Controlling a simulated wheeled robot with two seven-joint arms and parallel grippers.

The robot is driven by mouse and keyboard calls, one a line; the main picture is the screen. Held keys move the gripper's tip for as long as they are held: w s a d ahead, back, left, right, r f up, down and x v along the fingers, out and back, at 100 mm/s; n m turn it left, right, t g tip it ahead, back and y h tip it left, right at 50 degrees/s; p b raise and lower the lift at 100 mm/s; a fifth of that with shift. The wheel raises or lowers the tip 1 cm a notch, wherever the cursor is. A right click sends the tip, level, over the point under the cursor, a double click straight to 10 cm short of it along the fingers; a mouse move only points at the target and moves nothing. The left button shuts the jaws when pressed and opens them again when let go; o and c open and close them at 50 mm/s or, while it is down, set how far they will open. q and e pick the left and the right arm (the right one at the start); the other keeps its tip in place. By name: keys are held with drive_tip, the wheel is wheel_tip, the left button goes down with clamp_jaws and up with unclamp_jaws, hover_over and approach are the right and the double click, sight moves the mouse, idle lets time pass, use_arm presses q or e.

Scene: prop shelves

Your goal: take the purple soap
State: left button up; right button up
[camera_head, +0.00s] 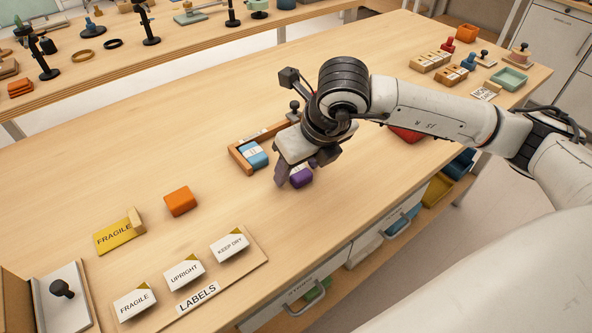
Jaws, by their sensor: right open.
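The purple soap (302,179) lies on the wooden table with a pale label band around it. My right gripper (299,170) reaches down over it from the right and hides part of it. Its jaws are open; one finger shows at the soap's left side and the other is partly hidden by the hand. I cannot tell whether the fingers touch the soap. A blue soap (257,160) with a pale band sits left of the gripper, in a wooden tray (240,160). My left gripper is out of view.
An orange block (180,201) and a yellow FRAGILE card (118,235) lie to the left. A LABELS board (245,262) with cards is at the front. A red item (405,134) shows partly behind my right arm. The table's left middle is clear.

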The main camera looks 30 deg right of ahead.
drive_tip(key=c, duration=1.2)
